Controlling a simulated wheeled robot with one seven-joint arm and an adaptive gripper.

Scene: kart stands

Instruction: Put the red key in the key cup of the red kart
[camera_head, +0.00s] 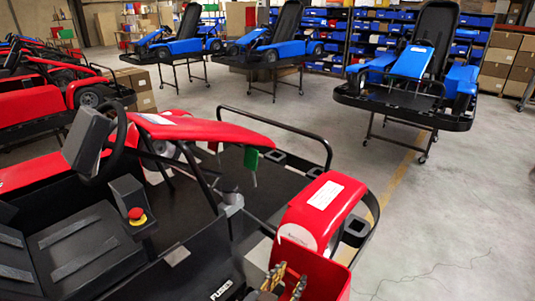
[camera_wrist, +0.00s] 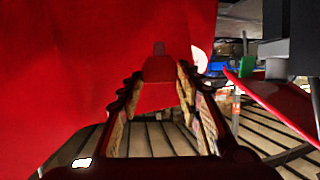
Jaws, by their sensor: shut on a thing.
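My gripper (camera_wrist: 160,75) is shut on the red key (camera_wrist: 159,95), whose broad red part lies between the fingers and whose grey tip points away. In the head view my gripper (camera_head: 287,281) shows at the bottom edge, with its brass-coloured finger pads against a red box-like part; the key cannot be made out there. The red kart (camera_head: 225,130) fills the front left. A small grey fitting (camera_head: 231,196) stands on its frame; I cannot tell if it is the key cup.
A large red surface (camera_wrist: 90,60) is close on the left in the wrist view. Blue karts (camera_head: 410,75) on stands are behind. The floor at right (camera_head: 450,220) is clear.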

